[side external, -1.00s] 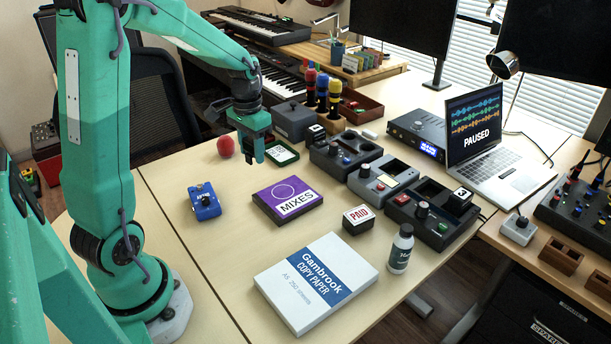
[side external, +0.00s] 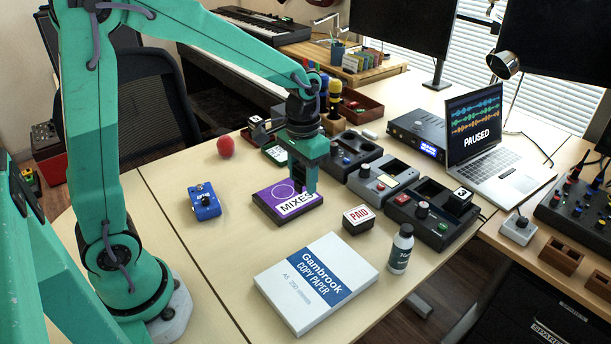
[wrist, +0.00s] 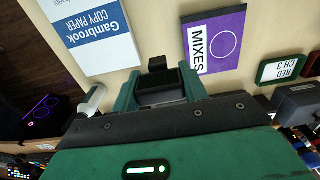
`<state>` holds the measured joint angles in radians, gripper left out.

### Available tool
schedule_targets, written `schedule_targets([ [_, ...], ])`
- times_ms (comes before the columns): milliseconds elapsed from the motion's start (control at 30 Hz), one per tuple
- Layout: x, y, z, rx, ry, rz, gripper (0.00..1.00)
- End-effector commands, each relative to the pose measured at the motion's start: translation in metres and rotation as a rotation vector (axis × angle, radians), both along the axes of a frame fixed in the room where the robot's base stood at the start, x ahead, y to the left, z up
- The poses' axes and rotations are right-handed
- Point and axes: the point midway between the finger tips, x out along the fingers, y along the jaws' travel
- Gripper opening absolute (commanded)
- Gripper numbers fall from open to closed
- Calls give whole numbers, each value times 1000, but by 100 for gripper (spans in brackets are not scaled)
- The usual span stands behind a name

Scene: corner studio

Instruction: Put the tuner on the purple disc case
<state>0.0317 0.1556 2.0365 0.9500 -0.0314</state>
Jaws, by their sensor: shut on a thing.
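The purple disc case (side external: 272,203), labelled MIXES, lies flat on the table. It also shows in the wrist view (wrist: 226,55), up and to the right of my fingers. My gripper (side external: 302,178) overlaps the case's far right part in the side view; the height of the gap cannot be told. In the wrist view my gripper (wrist: 161,84) is shut on a small black object with a clip-like top, which appears to be the tuner (wrist: 157,80). My fingers hide its sides. In the side view it is mostly hidden by my gripper.
A blue pedal (side external: 204,202) stands left of the case. A PAID box (side external: 358,219), a paper ream (side external: 315,282) and a bottle (side external: 401,249) stand nearer the camera. Grey and black consoles (side external: 382,182) stand to the right. Bare table surrounds the case's left side.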

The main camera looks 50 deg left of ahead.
Motion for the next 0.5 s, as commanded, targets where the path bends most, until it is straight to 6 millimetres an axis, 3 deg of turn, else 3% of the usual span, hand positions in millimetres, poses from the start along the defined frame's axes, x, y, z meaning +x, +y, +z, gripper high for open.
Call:
schedule_targets([
  [267, 3, 9, -5, 0, 0, 4, 21],
  [500, 12, 40, -25, 0, 3, 5, 21],
])
